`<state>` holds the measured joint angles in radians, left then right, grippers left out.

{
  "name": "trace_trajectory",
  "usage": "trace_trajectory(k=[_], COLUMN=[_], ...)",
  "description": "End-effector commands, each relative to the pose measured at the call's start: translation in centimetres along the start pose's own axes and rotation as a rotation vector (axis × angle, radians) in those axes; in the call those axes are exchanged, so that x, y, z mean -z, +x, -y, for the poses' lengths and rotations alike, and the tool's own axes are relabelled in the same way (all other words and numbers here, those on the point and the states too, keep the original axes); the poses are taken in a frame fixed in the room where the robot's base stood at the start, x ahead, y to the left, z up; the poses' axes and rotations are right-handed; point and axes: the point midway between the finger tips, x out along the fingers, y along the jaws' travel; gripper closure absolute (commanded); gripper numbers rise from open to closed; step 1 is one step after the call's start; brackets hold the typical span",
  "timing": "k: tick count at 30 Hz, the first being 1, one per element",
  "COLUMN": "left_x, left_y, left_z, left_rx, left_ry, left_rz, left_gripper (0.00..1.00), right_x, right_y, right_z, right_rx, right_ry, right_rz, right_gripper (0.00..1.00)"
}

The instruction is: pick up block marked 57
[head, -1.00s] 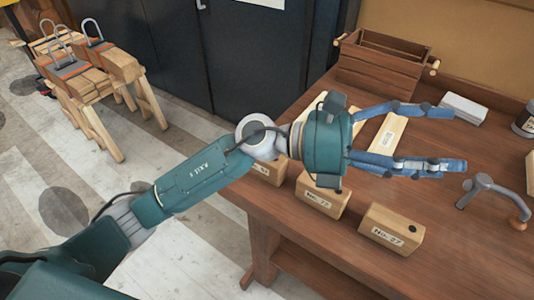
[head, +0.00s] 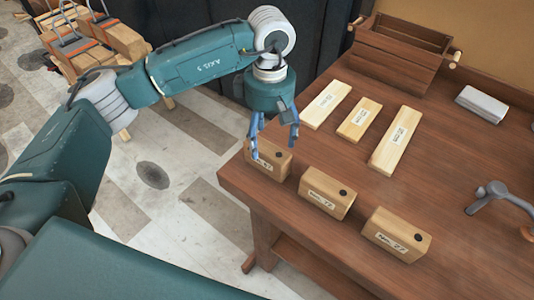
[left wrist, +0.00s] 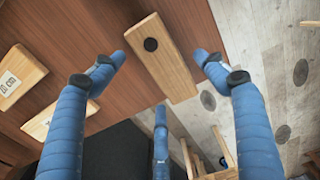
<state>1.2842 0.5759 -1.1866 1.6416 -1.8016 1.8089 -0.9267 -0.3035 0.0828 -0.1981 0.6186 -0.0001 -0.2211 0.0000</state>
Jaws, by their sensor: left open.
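Three wooden blocks, each with a white label, stand in a row along the table's front edge. The left block (head: 272,165) is partly hidden by my fingers, and its label is too small to read surely. The middle block (head: 326,192) and the right block (head: 397,235) have small labels and black dots on top. My left gripper (head: 274,146) points down over the left block, open. In the left wrist view that block (left wrist: 163,67) shows its black dot between my spread blue fingers (left wrist: 159,60), with gaps at both sides. My right gripper is out of view.
Three flat labelled boards (head: 326,104) lie behind the blocks on the wooden table (head: 465,180).

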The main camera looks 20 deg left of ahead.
Motion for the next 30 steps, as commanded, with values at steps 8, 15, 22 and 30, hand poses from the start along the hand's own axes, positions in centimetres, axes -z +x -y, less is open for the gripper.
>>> trace_trajectory(k=[8, 15, 22, 30], left_x=[-0.1, -0.2, -0.2, -0.2], left_y=[2.3, 5.6, 6.1, 6.1], left_z=[0.2, 0.1, 0.1, 0.1], left_rx=[0.004, 0.0, -0.002, -0.002], left_ry=[0.001, 0.0, 0.001, 0.001], left_rz=[0.002, 0.004, 0.003, 0.003], left_gripper=[0.27, 0.27, 0.27, 0.73], right_x=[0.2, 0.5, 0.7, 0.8], right_y=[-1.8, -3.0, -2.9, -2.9], right_z=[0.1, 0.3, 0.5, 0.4], right_rx=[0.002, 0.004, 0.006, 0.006], right_ry=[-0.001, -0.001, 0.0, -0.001], right_rz=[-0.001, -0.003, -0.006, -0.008], right_gripper=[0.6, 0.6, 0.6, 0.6])
